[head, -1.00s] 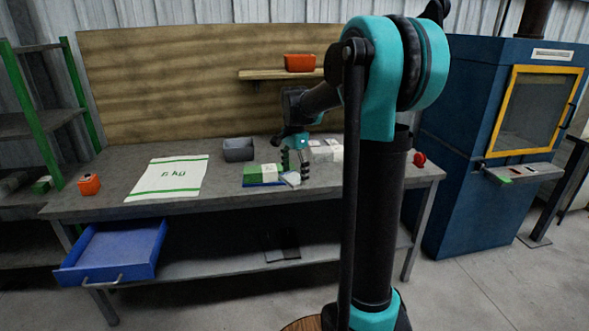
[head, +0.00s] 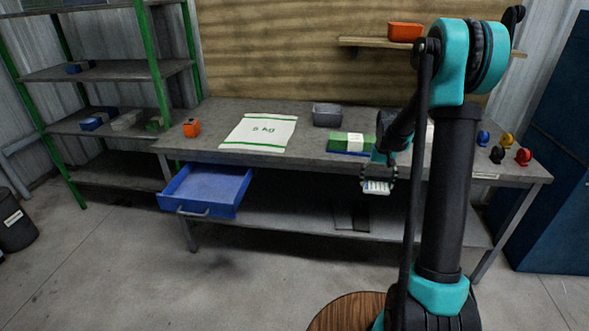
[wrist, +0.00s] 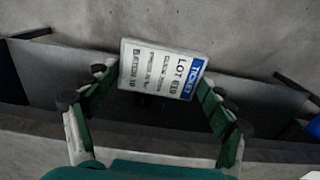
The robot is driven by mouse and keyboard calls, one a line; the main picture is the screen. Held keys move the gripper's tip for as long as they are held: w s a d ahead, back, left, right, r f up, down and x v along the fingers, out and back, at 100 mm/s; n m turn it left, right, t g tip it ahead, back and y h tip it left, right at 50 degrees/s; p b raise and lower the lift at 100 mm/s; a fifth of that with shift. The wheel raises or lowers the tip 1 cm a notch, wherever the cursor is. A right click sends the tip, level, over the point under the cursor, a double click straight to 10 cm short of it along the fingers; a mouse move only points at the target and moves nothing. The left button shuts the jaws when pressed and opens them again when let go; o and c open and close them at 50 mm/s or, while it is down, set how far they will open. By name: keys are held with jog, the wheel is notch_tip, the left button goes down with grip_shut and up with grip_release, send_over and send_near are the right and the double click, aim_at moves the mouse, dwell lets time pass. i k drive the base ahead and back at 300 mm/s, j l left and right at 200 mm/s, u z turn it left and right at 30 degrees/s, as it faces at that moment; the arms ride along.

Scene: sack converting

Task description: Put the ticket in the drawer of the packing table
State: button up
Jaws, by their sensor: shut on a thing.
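The ticket (wrist: 160,68) is a white card with a blue band reading TICKET and a line LOT. It is held between the fingers of my gripper (wrist: 157,95) in the wrist view. In the head view the ticket (head: 376,187) hangs under my gripper (head: 378,176), in front of the table's front edge. The packing table (head: 310,165) has a grey top. Its blue drawer (head: 240,193) is pulled open at the left, below the top, and looks empty. The drawer is well to the left of my gripper.
On the table are an orange device (head: 191,127), a 5 kg sack (head: 261,132), a grey bin (head: 327,115), a green and white stack (head: 350,142) and several tape rolls (head: 523,157). A shelf rack (head: 110,72) stands left. The floor before the drawer is clear.

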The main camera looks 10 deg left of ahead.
aim_at(208, 193)
jog(key=u, duration=1.3)
